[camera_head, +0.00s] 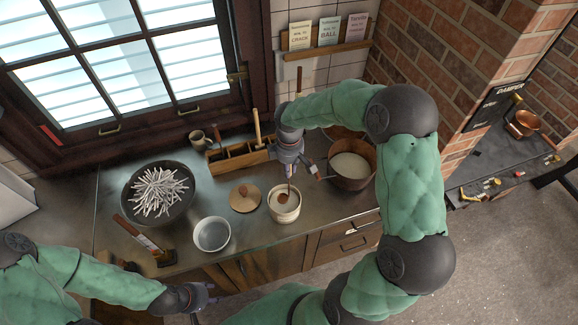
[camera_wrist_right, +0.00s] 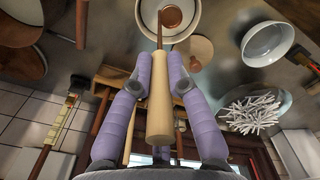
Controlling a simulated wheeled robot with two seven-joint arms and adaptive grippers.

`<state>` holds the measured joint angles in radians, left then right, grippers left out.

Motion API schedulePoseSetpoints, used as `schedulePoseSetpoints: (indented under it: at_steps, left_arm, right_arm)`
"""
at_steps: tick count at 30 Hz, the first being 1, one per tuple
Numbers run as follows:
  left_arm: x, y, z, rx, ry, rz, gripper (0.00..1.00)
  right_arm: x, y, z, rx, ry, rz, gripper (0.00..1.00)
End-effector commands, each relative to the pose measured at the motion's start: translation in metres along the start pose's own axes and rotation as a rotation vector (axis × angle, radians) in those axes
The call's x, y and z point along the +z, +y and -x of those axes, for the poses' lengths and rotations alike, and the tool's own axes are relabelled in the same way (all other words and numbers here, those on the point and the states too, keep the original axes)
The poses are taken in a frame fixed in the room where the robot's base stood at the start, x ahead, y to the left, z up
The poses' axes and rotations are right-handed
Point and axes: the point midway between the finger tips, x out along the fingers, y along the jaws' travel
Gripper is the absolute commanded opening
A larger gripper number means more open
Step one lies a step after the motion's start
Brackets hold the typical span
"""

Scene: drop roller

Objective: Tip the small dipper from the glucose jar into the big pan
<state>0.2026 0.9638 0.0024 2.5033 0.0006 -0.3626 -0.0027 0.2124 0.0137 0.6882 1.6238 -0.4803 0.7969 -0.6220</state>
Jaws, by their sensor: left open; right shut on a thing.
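My right gripper (camera_head: 289,170) is shut on the wooden handle of the small dipper (camera_wrist_right: 160,105), between its lavender fingers (camera_wrist_right: 160,75). The dipper's copper bowl (camera_wrist_right: 170,16) is within the mouth of the cream glucose jar (camera_head: 284,212), as both views show; its exact depth is unclear. The jar's pale rim also shows in the right wrist view (camera_wrist_right: 196,28). The big pan (camera_head: 352,183), brown with pale contents, stands right of the jar, partly hidden by my right arm. My left gripper (camera_head: 205,296) is open and empty at the counter's front edge.
A wooden lid (camera_head: 240,205) lies left of the jar. A wooden caddy (camera_head: 235,160) stands behind.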

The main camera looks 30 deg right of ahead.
Motion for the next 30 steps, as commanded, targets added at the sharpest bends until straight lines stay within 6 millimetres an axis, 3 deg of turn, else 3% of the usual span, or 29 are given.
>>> schedulePoseSetpoints:
  at_steps: [18,30]
  left_arm:
    - [-0.001,-0.013,-0.036,0.000,0.000,0.000,0.46]
    - [-0.002,-0.014,-0.038,0.000,0.000,0.000,0.46]
  right_arm:
    - [0.001,0.000,-0.053,0.000,-0.001,0.001,0.00]
    - [0.000,0.000,-0.056,0.001,0.000,0.000,0.00]
